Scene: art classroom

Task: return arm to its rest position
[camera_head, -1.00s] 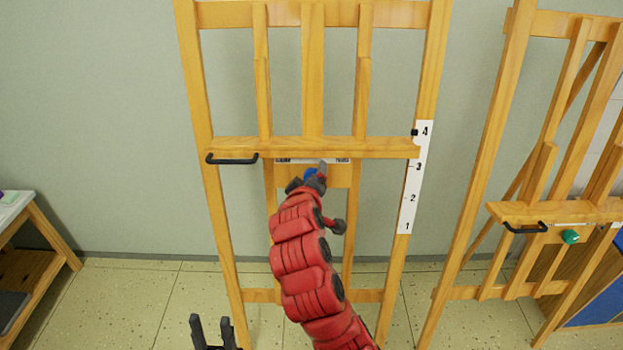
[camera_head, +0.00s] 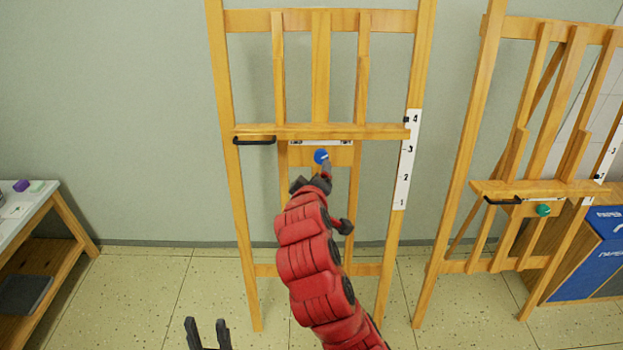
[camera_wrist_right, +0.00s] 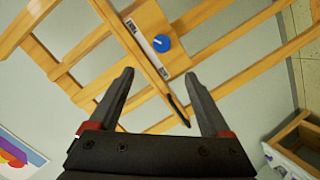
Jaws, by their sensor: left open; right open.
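My right arm, red with dark joints, reaches up from the bottom of the head view toward the middle wooden easel (camera_head: 320,130). Its gripper (camera_wrist_right: 159,75) is open and empty in the right wrist view, facing the easel. A round blue knob (camera_wrist_right: 162,43) lies beyond the fingertips, with a clear gap. In the head view the knob (camera_head: 321,156) shows just above the end of the arm, below the easel's ledge. My left gripper (camera_head: 207,333) is open and empty at the bottom edge, its two dark fingers pointing up.
A black handle (camera_head: 255,141) is on the ledge's left end, and a numbered white scale (camera_head: 407,160) on the right post. Another easel (camera_head: 540,189) with a green knob (camera_head: 543,210) stands right. A table (camera_head: 22,207) stands left. Floor between is clear.

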